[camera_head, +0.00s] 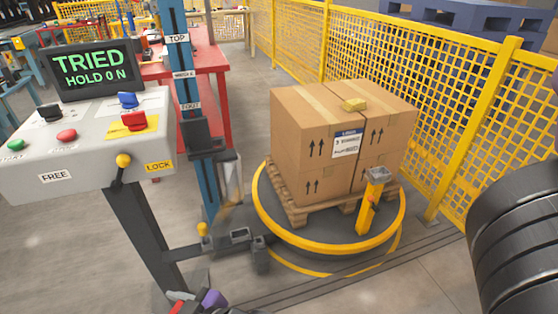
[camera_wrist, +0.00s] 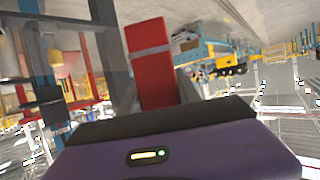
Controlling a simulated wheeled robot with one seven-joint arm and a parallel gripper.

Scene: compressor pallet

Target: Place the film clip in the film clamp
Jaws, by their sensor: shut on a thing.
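My gripper (camera_head: 196,302) is at the bottom edge of the head view, below the control stand, with its purple body partly cut off. It is shut on a red, block-shaped piece, which I take to be the film clip (camera_head: 178,295). In the wrist view the red clip (camera_wrist: 148,62) stands up beyond the purple gripper body, with a pale band across it. A yellow post with a grey head, likely the film clamp (camera_head: 368,203), stands at the front right of the turntable. My gripper is well apart from it, to the lower left.
Cartons (camera_head: 310,130) stand on a wooden pallet (camera_head: 295,212) on the yellow-rimmed turntable (camera_head: 330,244). A blue mast (camera_head: 176,60) with a translucent film roll (camera_head: 230,178) stands left of it. The control panel (camera_head: 90,165) is at the left. Yellow mesh fencing (camera_head: 455,110) closes the right side.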

